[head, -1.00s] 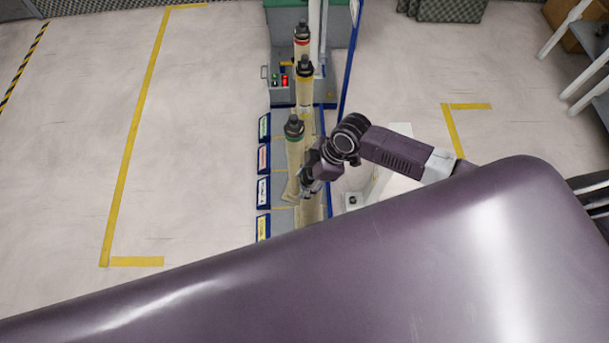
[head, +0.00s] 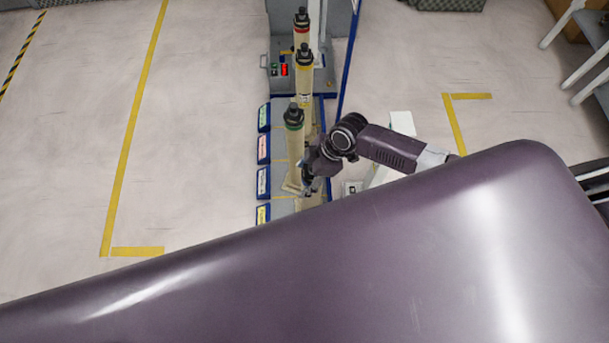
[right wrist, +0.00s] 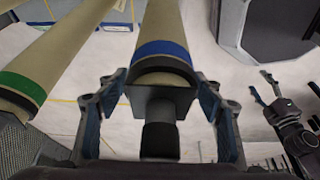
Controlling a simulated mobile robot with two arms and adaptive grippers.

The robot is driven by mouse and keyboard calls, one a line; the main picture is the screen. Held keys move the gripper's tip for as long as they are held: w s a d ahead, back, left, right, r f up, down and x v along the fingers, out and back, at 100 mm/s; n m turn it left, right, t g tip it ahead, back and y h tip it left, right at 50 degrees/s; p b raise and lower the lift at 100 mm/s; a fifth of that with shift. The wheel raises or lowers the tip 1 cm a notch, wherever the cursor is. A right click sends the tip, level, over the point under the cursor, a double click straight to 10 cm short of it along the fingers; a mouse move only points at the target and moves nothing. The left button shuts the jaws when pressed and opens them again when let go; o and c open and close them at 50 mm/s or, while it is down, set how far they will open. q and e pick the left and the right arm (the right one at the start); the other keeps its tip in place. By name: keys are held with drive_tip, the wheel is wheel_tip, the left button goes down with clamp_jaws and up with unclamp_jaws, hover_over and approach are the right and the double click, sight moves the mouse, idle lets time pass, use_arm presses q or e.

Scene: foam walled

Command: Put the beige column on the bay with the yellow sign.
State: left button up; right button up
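A beige column with a blue band (right wrist: 160,52) and a dark knob end shows in the right wrist view, between the spread fingers of my right gripper (right wrist: 162,90). Gaps show between the knob and both finger pads. In the head view my right gripper (head: 311,189) is low beside the green-banded beige column (head: 294,155) and hides most of what is under it. The yellow sign (head: 263,214) marks the nearest bay, partly hidden by my body. My left gripper (right wrist: 261,84) appears at the right of the right wrist view, fingers apart and empty.
Beige columns with a yellow band (head: 304,85) and a red band (head: 302,35) stand farther back. The green sign (head: 264,117), red sign (head: 263,150) and white sign (head: 263,182) mark other bays. The floor to the left is open, with yellow lines (head: 128,140).

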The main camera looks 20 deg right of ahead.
drive_tip(key=shift+r, duration=0.1)
drive_tip(key=v, duration=1.2)
drive_tip(key=shift+p, duration=0.35)
drive_tip(key=shift+s, duration=0.1)
